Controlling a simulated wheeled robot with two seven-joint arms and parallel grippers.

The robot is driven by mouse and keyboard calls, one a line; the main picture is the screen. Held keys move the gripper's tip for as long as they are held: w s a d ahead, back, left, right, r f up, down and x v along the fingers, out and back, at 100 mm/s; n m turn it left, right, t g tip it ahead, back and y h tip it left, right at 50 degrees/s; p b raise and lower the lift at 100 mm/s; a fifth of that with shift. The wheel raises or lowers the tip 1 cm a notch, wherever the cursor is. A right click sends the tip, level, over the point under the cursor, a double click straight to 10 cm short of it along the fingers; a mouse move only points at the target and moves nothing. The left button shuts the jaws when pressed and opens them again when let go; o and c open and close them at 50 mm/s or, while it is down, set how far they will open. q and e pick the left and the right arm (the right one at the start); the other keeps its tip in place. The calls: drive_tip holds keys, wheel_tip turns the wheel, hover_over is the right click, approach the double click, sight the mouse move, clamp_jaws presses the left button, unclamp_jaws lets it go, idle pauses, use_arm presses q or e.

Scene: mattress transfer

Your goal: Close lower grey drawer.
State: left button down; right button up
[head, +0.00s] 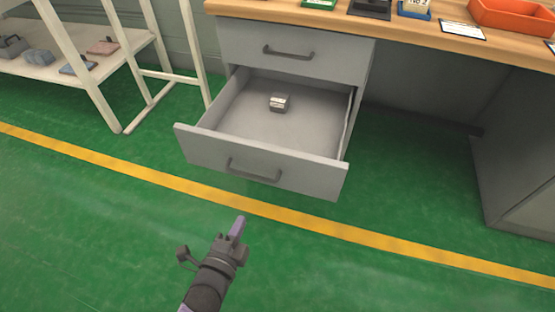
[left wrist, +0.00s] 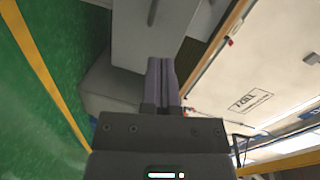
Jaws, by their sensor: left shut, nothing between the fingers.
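The lower grey drawer (head: 262,167) is pulled well out of the desk unit in the head view. Its dark handle (head: 254,170) is on the front panel. A small grey block (head: 279,102) with a light label lies inside it, toward the back. The upper grey drawer (head: 290,53) above it is shut. My left gripper (head: 238,228) is in front of the lower drawer, below its front panel in the picture and apart from it. Its fingers are shut and empty; they also show together in the left wrist view (left wrist: 162,82). My right gripper is not in view.
A wooden desktop (head: 400,33) with an orange tray (head: 512,14) is above the drawers. A pale shelf rack (head: 75,65) with several small items stands at left. A grey cabinet (head: 515,160) is at right. The green floor in front, with a yellow line (head: 150,177), is clear.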

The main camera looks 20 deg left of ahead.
sight(269, 152)
use_arm(q)
drive_tip(key=shift+m+t, duration=0.9)
drive_tip(key=w+r+b, duration=0.1)
drive_tip(key=w+b, duration=0.1)
drive_tip(key=w, duration=0.3)
drive_tip(key=w+r+b, duration=0.1)
drive_tip(key=w+b, duration=0.1)
drive_tip(key=w, duration=0.3)
drive_tip(key=w+d+r+b, duration=0.1)
drive_tip(key=w+b, duration=0.1)
drive_tip(key=w, duration=0.3)
drive_tip(key=shift+r, duration=0.1)
drive_tip(key=shift+w+r, duration=0.2)
drive_tip(key=shift+w, duration=0.5)
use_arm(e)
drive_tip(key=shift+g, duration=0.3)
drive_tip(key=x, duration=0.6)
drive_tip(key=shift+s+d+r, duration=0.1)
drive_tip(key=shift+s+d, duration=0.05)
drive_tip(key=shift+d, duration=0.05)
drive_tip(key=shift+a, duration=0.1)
